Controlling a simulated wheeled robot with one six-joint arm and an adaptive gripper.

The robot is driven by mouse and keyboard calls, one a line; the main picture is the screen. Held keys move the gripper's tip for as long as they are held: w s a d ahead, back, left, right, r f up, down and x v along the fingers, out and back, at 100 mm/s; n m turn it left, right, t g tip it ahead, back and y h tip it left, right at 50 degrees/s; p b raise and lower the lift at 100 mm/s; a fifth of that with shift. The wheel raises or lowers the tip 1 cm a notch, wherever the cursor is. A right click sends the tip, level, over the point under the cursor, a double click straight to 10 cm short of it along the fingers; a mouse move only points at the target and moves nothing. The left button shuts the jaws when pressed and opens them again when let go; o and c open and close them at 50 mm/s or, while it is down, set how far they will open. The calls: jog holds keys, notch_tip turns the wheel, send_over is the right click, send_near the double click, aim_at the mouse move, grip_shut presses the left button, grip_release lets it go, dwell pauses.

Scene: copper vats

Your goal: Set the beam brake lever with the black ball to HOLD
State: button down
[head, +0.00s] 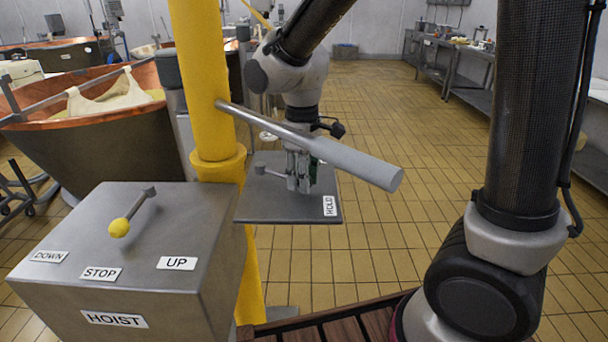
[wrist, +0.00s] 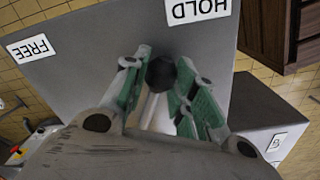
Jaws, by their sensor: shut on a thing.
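The brake plate (head: 272,210) is a flat grey plate beside the yellow post. Its HOLD label (head: 330,206) is at the right edge; the wrist view shows HOLD (wrist: 199,8) at the top and FREE (wrist: 34,48) at the left. My gripper (head: 302,184) points down over the plate. In the wrist view my gripper's green-padded fingers (wrist: 160,88) are shut on the black ball (wrist: 161,72) of the brake lever (wrist: 149,112). The ball lies much nearer HOLD than FREE. In the head view my fingers hide the ball; the lever's pivot end (head: 260,169) shows at the left.
A thick grey bar (head: 320,150) sticks out from the yellow post (head: 205,80) just in front of my gripper. The hoist box (head: 150,240) with a yellow-ball lever (head: 119,228) stands at the left. A copper vat (head: 90,120) is behind it. Open tiled floor lies beyond.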

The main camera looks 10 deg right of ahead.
jog(key=c, duration=1.1)
grip_release()
jog(key=shift+c, duration=0.2)
notch_tip(320, 180, up, 12)
jog(key=shift+s+a, duration=0.1)
